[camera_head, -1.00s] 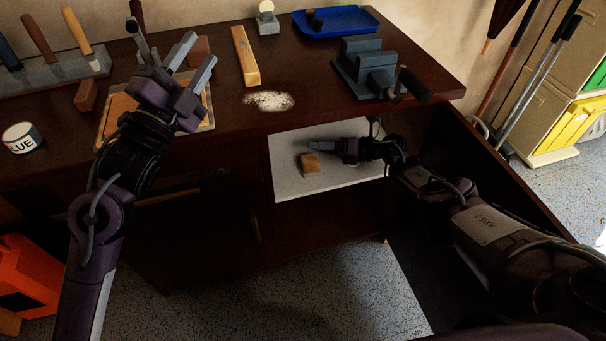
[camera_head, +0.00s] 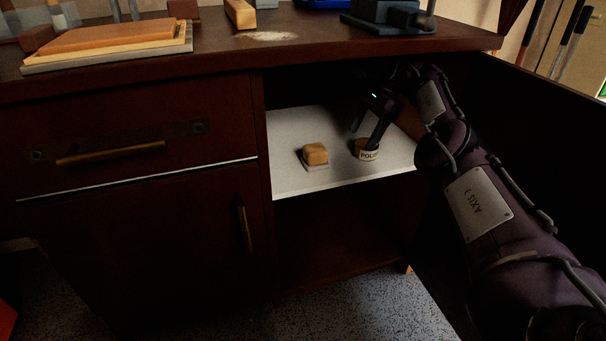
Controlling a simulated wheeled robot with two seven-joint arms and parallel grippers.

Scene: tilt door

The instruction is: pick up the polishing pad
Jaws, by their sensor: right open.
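The polishing pad (camera_head: 316,155) looks like a small tan block on a thin grey base. My right gripper (camera_head: 365,128) reaches into the cabinet from the right, fingers pointing down and apart. One finger overlaps the tin in the view; I cannot tell whether it touches. The gripper is to the right of the pad, with nothing seen between its fingers. My left gripper is out of view.
The cabinet top (camera_head: 330,50) overhangs the shelf. The open door (camera_head: 540,140) bounds the right side, next to my right arm. A closed drawer (camera_head: 130,145) and a lower door (camera_head: 160,230) are on the left. A vise (camera_head: 385,15) stands on top.

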